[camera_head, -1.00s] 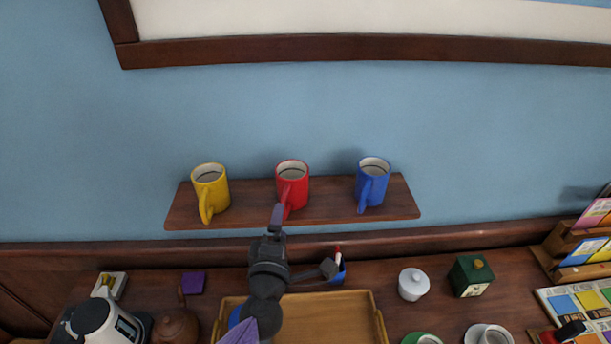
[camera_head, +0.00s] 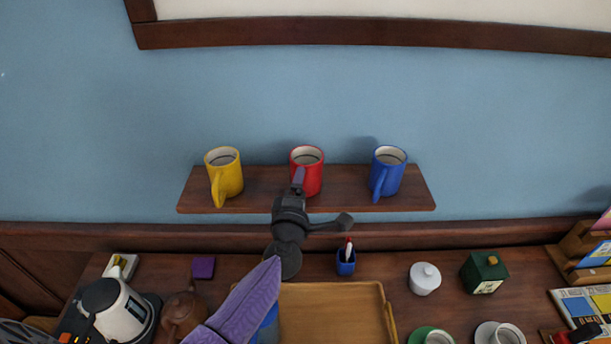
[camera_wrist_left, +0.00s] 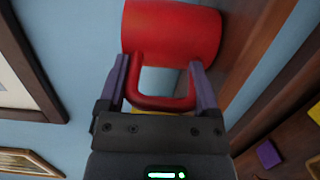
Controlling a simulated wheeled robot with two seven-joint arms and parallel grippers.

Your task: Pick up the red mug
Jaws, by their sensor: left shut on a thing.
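The red mug (camera_head: 312,178) stands upright in the middle of the wooden wall shelf (camera_head: 265,188), between a yellow mug (camera_head: 230,178) and a blue mug (camera_head: 391,172). My left gripper (camera_head: 298,178) reaches up from below to its front and is shut on its handle. In the left wrist view, the mug's red body (camera_wrist_left: 172,32) lies just beyond the gripper (camera_wrist_left: 160,78), with the handle loop between the two purple fingers. I cannot see any gap between mug and shelf. My right gripper is not in view.
On the desk below are a wooden tray (camera_head: 385,325), a blue pen cup (camera_head: 346,264), a white lidded jar (camera_head: 424,281), a green box (camera_head: 484,274) and a kettle (camera_head: 122,310). A dark wooden frame (camera_head: 380,35) hangs above. The wall between is clear.

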